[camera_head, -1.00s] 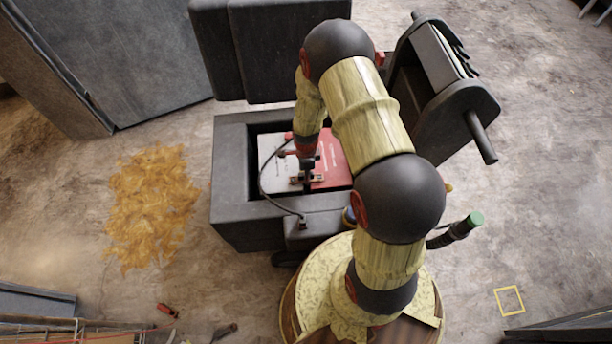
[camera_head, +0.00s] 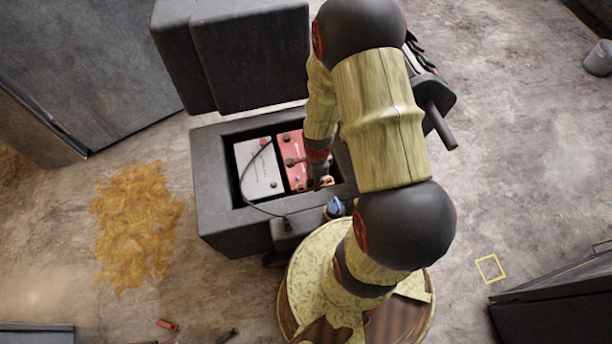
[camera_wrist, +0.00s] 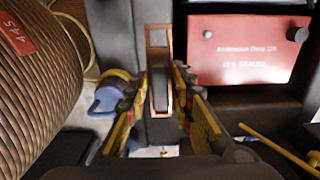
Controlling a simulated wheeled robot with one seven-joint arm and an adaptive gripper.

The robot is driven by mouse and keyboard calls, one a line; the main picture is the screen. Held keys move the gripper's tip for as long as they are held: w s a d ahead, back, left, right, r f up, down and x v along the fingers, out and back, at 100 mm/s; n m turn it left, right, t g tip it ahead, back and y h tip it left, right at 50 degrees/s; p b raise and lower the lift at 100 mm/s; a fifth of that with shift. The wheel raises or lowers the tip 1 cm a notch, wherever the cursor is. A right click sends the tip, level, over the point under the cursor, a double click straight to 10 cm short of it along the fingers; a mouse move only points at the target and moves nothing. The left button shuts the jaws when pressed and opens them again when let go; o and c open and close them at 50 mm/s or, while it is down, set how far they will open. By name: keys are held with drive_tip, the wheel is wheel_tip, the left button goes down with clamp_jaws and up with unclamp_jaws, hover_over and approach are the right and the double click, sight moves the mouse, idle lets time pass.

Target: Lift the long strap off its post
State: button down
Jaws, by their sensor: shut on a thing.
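The strap (camera_wrist: 160,85), a dark bar with a copper-coloured rim, stands between my fingers in the wrist view. My gripper (camera_wrist: 161,105) is shut on it. In the head view my gripper (camera_head: 321,181) is at the right front of the battery well, and a bit of copper shows by it. The red battery (camera_head: 291,168) sits in the well, partly hidden by my arm. In the wrist view its top (camera_wrist: 245,55) carries dark posts, and the strap is to the left of it, apart from the posts in view. The grey battery (camera_head: 259,172) is beside it.
A black cable (camera_head: 243,193) runs from the grey battery to a dark box at the front. A blue piece (camera_wrist: 107,100) lies left of my gripper in the wrist view. The well's wall (camera_head: 217,215) surrounds the batteries. A yellow patch (camera_head: 138,225) marks the floor.

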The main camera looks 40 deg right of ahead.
drive_tip(key=shift+s+d+r+p, duration=0.15)
drive_tip(key=shift+s+r+p, duration=0.15)
drive_tip(key=shift+r, duration=0.15)
drive_tip(key=shift+r+p, duration=1.6)
drive_tip(key=shift+r, duration=0.35)
